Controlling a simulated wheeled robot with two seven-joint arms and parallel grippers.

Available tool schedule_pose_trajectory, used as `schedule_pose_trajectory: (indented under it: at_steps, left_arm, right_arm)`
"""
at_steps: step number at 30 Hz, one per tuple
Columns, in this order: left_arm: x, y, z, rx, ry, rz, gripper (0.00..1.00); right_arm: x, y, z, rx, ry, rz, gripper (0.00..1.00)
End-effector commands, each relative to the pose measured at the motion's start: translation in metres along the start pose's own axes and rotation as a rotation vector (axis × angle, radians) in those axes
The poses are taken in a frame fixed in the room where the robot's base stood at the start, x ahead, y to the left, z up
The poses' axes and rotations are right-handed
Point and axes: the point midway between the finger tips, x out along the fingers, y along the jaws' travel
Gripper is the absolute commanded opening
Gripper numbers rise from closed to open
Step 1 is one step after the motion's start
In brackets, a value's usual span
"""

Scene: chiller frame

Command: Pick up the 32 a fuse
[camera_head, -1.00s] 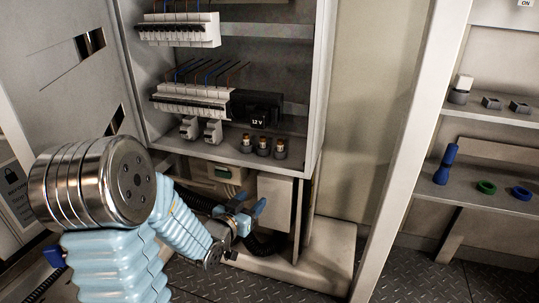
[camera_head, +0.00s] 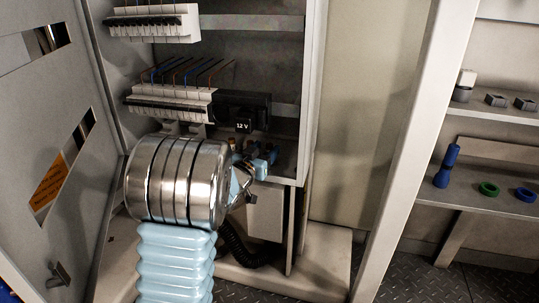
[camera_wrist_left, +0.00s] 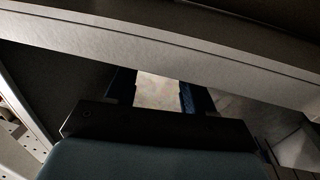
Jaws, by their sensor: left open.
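My left gripper (camera_head: 262,158) is open at the front right of the cabinet's lower shelf, its light blue fingers near the shelf edge. In the left wrist view, the two fingers (camera_wrist_left: 158,92) stand apart with only a pale surface showing between them. I cannot make out which part is the 32 A fuse; no such label is readable. Small white modules (camera_head: 193,130) on the shelf are mostly hidden behind my left wrist. The small dark cylinders on this shelf are largely covered by the gripper. My right gripper is not in view.
A black 12 V box (camera_head: 243,108) and a row of white breakers (camera_head: 168,103) with wires sit above the shelf. The cabinet's right wall (camera_head: 312,90) is close to the gripper. A side rack at right holds a blue piece (camera_head: 447,166) and a green ring (camera_head: 488,188).

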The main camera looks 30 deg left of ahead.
Motion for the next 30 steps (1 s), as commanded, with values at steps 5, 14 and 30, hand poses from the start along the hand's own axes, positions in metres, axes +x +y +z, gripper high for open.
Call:
schedule_pose_trajectory:
  at_steps: [5, 14, 30]
  left_arm:
    - [0.0109, -0.0002, 0.0017, -0.001, 0.000, 0.000, 0.53]
    - [0.0105, -0.0001, 0.0014, -0.001, 0.000, 0.000, 0.32]
    - [0.0109, 0.0002, 0.0001, -0.001, 0.000, 0.000, 0.00]
  right_arm:
    - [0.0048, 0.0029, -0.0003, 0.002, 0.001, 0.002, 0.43]
    - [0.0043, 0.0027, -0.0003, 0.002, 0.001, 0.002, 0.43]
    - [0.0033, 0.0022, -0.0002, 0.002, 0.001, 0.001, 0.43]
